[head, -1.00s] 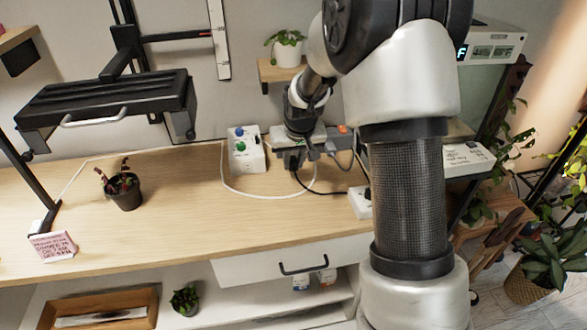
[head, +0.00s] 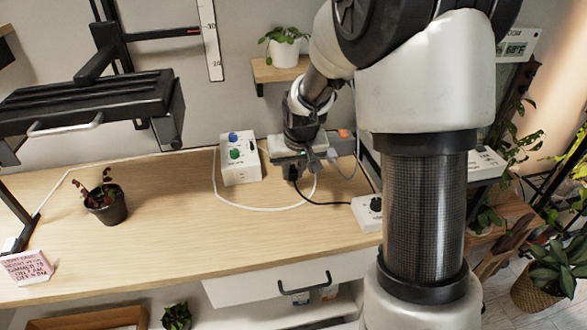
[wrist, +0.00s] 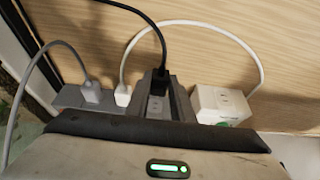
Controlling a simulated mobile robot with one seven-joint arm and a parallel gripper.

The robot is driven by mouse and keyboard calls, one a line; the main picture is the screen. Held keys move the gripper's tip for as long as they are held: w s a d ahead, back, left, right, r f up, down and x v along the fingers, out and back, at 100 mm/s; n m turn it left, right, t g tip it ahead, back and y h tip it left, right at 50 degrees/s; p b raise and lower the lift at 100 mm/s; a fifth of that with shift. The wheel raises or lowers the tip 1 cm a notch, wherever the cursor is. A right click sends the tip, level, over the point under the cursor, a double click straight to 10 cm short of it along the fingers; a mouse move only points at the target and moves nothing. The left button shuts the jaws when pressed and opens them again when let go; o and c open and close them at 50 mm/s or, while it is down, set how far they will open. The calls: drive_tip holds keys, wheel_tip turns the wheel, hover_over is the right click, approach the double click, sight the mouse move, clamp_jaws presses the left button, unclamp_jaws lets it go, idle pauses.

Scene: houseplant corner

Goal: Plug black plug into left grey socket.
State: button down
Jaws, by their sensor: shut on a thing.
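My gripper (wrist: 160,86) is shut on the black plug (wrist: 159,77), with one finger on each side. A black cable runs up from the plug. A grey socket strip (wrist: 68,98) lies behind the fingers, and a pale socket face (wrist: 156,105) shows between them, just below the plug. I cannot tell whether the plug touches it. A grey plug (wrist: 91,92) and a white plug (wrist: 123,94) sit on the strip to the left. In the head view my gripper (head: 293,168) is at the strip (head: 346,146) near the wall, and the arm hides part of it.
A white box (head: 240,160) with blue and green knobs stands left of the strip. Another white box (head: 366,212) holds the cable's far end. A white cable (head: 255,208) loops across the desk. The desk's middle is clear; a small potted plant (head: 107,205) stands left.

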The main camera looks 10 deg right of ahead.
drive_tip(key=shift+w+f, duration=0.3)
drive_tip(key=shift+w, duration=1.85)
drive_tip(key=shift+w, duration=0.75)
idle(0.3)
drive_tip(key=c, duration=1.5)
unclamp_jaws()
drive_tip(key=shift+o, duration=0.2)
drive_tip(key=shift+r+p, duration=0.1)
drive_tip(key=shift+p, duration=0.2)
